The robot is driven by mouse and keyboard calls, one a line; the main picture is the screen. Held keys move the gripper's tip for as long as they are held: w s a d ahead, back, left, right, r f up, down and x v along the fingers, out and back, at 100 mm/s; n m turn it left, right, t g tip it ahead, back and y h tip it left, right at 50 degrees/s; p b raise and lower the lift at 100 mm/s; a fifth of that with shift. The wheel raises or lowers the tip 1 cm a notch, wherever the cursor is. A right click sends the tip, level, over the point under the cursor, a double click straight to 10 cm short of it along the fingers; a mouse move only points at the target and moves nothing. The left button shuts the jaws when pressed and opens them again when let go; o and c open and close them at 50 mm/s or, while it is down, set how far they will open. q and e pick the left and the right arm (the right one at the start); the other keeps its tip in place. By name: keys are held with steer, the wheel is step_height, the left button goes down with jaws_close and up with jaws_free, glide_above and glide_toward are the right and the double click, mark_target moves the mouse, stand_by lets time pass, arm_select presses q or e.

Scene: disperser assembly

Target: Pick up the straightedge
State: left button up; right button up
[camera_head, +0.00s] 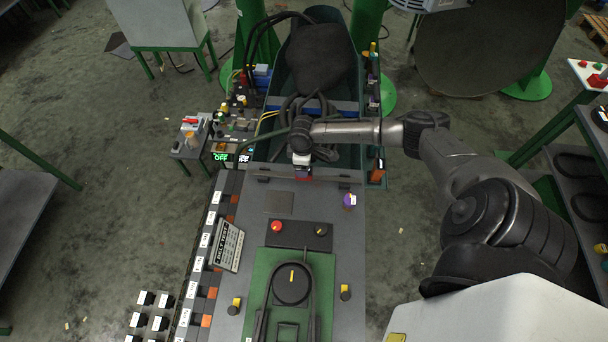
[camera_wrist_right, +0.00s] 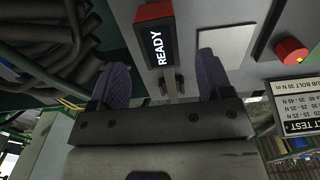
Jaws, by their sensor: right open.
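I cannot identify the straightedge with certainty. A thin grey strip with a small dark piece beside it (camera_wrist_right: 179,82) shows between the fingers in the right wrist view; I cannot tell whether this is the straightedge. My right gripper (camera_wrist_right: 163,72) is open, its two purple-grey pads apart with nothing gripped. In the head view my right gripper (camera_head: 302,168) is over the far edge of the grey panel (camera_head: 333,215), mostly hidden by its own wrist. My left gripper is not in view.
A READY sign (camera_wrist_right: 155,42) with a red block stands close ahead of the fingers. Hoses lie beyond.

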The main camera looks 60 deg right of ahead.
steer(key=shift+s+f+p, duration=0.2)
steer(key=shift+f+p, duration=0.25)
steer(key=shift+f, duration=3.05)
steer(key=shift+c, duration=0.3)
jaws_close()
steer(key=shift+r, duration=0.1)
steer(key=shift+d+r, duration=0.1)
steer(key=shift+r, duration=0.35)
steer(key=r, duration=0.1)
steer(key=s+r, duration=0.1)
steer(key=r, duration=0.1)
steer(key=shift+r, duration=0.3)
steer(key=s+r, duration=0.6)
steer(key=s, duration=0.4)
steer(key=shift+s+r+b, duration=0.2)
steer(key=shift+s+b, duration=0.1)
